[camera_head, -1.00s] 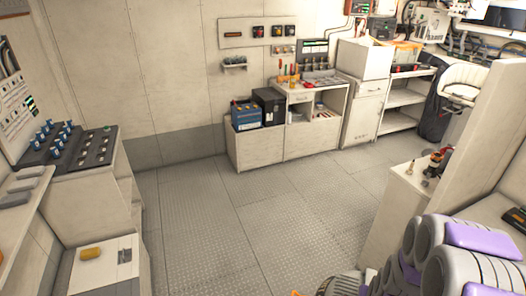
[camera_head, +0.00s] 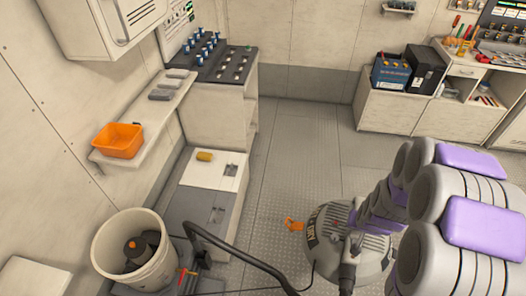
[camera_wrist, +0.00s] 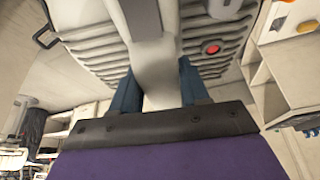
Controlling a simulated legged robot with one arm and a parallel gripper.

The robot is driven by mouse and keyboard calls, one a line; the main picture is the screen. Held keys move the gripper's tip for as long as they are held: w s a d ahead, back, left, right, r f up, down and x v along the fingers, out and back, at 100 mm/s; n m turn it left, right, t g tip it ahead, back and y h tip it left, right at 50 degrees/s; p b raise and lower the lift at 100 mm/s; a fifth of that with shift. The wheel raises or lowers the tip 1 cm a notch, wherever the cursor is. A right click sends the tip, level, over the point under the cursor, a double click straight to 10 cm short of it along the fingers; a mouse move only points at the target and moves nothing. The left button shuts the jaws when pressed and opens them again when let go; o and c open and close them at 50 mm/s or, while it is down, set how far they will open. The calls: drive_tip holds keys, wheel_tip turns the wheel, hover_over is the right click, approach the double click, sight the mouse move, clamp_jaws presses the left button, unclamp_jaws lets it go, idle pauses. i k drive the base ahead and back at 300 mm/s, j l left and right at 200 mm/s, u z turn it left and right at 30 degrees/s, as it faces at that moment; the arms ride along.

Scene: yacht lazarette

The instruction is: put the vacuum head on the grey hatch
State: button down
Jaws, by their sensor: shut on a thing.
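The vacuum head (camera_head: 345,240), a rounded grey dome with dark lettering on its side and an orange latch, hangs right of centre in the head view. In the wrist view its ribbed top (camera_wrist: 205,45) with a red button fills the upper part. My gripper (camera_wrist: 155,90) has its blue fingers shut on the pale handle of the vacuum head. In the head view my arm hides the gripper. The grey hatch (camera_head: 193,212) is a low flat panel left of the vacuum head, with a small dark latch on it. The vacuum head is apart from it.
A white hatch panel (camera_head: 210,170) with a yellow object (camera_head: 205,156) adjoins the grey hatch behind. A white bucket (camera_head: 120,275) stands at lower left. A black hose (camera_head: 245,257) curves in front. A shelf holds an orange bin (camera_head: 118,140). The plate floor (camera_head: 300,150) is clear.

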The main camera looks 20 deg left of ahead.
sight(199, 196)
drive_tip(key=i+j+u, duration=0.1)
drive_tip(key=i+u, duration=0.25)
drive_tip(key=i, duration=0.15)
drive_tip(key=i+u, duration=0.35)
drive_tip(key=i, duration=0.15)
drive_tip(key=i+l+u, duration=0.1)
drive_tip(key=i+u, duration=0.15)
drive_tip(key=u, duration=0.2)
drive_tip(key=i+l+u, duration=0.2)
drive_tip(key=u, duration=0.2)
drive_tip(key=i+l+u, duration=0.25)
drive_tip(key=u, duration=0.2)
drive_tip(key=i+l+u, duration=0.2)
drive_tip(key=l+u, duration=0.25)
drive_tip(key=i+l+u, duration=0.1)
drive_tip(key=l+u, duration=0.15)
drive_tip(key=u, duration=0.2)
drive_tip(key=i+l+u, duration=0.25)
drive_tip(key=l, duration=0.15)
drive_tip(key=l+u, duration=0.2)
drive_tip(key=l, duration=0.15)
drive_tip(key=i, duration=0.3)
